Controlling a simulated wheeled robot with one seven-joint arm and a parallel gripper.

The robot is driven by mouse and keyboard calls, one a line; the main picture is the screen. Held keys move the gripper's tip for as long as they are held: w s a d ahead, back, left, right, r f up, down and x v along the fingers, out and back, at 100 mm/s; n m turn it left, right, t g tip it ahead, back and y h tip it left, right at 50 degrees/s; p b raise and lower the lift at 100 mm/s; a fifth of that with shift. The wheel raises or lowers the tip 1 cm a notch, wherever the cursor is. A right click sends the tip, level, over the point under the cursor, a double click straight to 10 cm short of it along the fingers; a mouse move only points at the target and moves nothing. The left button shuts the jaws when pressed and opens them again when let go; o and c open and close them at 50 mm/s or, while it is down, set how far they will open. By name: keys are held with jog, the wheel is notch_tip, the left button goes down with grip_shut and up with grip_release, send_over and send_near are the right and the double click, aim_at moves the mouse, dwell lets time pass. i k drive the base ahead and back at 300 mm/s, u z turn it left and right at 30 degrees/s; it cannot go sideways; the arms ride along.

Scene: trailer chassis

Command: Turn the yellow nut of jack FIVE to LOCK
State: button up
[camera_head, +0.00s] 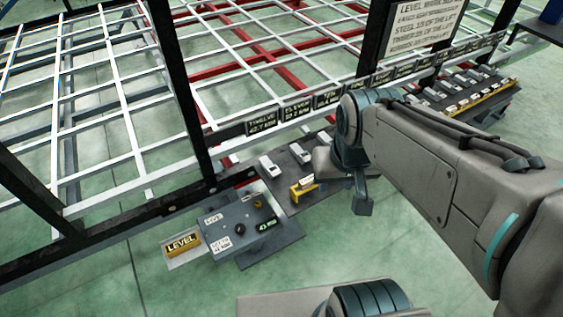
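A row of black label plates runs along the chassis side rail. I can read TWELVE (262,124), ELEVEN (296,109) and TEN (327,98); the plates farther right are too small to read surely. I cannot pick out the plate of jack FIVE or its yellow nut. My arm comes in from the right and covers the middle of the row. The grey end of my arm, where my gripper (362,206) seems to be, hangs below the rail, right of a small yellow piece (302,189). Its fingers are not clear, and no held object shows.
A grey control box (238,225) with knobs and a small display stands at the lower left, beside a yellow LEVEL block (183,244). A dark tray with white-topped units (455,105) lies at right. Black posts (185,85) rise from the chassis. Green floor (90,285) is clear at lower left.

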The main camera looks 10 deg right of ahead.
aim_at(258, 204)
jog(key=z, duration=0.3)
jog(key=i, duration=0.9)
jog(key=u, duration=1.6)
